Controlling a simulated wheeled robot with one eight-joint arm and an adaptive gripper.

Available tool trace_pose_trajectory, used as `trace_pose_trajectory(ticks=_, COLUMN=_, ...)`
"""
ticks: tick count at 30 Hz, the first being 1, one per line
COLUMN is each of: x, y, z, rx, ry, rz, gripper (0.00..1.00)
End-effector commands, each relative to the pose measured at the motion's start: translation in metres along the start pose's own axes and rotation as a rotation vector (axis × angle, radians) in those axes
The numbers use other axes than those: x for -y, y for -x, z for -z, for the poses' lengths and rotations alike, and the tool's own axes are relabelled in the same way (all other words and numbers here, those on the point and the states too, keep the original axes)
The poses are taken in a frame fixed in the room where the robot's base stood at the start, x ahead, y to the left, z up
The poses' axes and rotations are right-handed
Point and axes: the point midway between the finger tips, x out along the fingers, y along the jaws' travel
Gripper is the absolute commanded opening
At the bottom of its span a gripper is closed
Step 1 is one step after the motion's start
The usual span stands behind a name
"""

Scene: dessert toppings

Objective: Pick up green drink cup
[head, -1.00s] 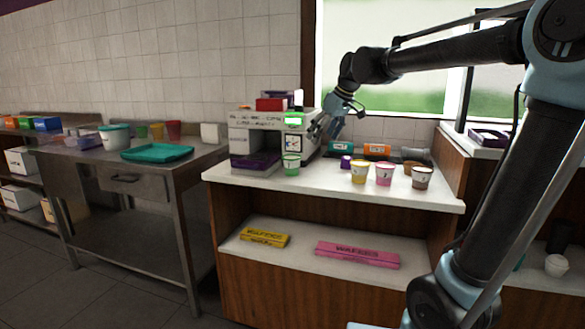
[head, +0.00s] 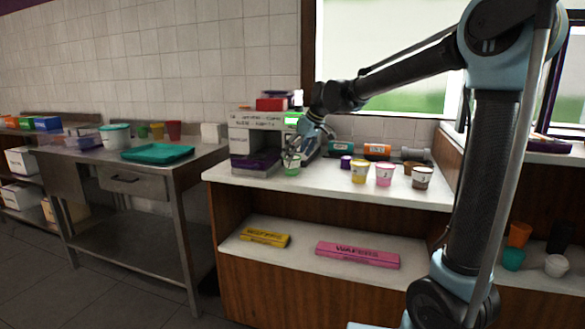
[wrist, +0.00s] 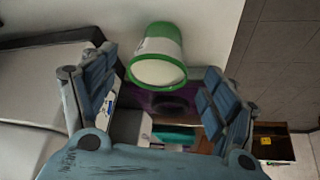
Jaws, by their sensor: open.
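The green drink cup (head: 291,170), with a pale band and green rim, stands upright at the front left of the white counter. In the wrist view the cup (wrist: 157,50) shows its open rim just past the fingertips. My gripper (head: 295,156) is over the cup in the head view and partly covers its upper part. In the wrist view my gripper (wrist: 160,80) is open, with one finger to each side of the cup. I cannot tell whether a finger touches it.
A dispenser machine (head: 254,138) stands right behind the cup. A yellow cup (head: 359,173), a pink cup (head: 384,175) and a brown cup (head: 422,177) stand to the right. The counter (head: 325,180) is bare between them and the green cup.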

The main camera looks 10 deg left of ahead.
Motion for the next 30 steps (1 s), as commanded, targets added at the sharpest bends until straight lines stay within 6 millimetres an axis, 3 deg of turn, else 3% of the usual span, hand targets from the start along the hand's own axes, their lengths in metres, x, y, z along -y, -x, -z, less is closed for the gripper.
trace_pose_trajectory(ticks=8, x=0.0, y=-0.018, z=0.0, rx=0.0, ry=0.001, rz=0.0, gripper=0.79)
trace_pose_trajectory(ticks=18, x=-0.002, y=-0.058, z=-0.002, rx=0.001, ry=0.001, rz=0.0, gripper=0.79)
trace_pose_trajectory(ticks=27, x=-0.002, y=-0.062, z=-0.002, rx=0.0, ry=0.001, rz=0.0, gripper=0.79)
trace_pose_trajectory(ticks=30, x=-0.002, y=-0.062, z=-0.002, rx=0.0, ry=0.001, rz=0.0, gripper=0.58)
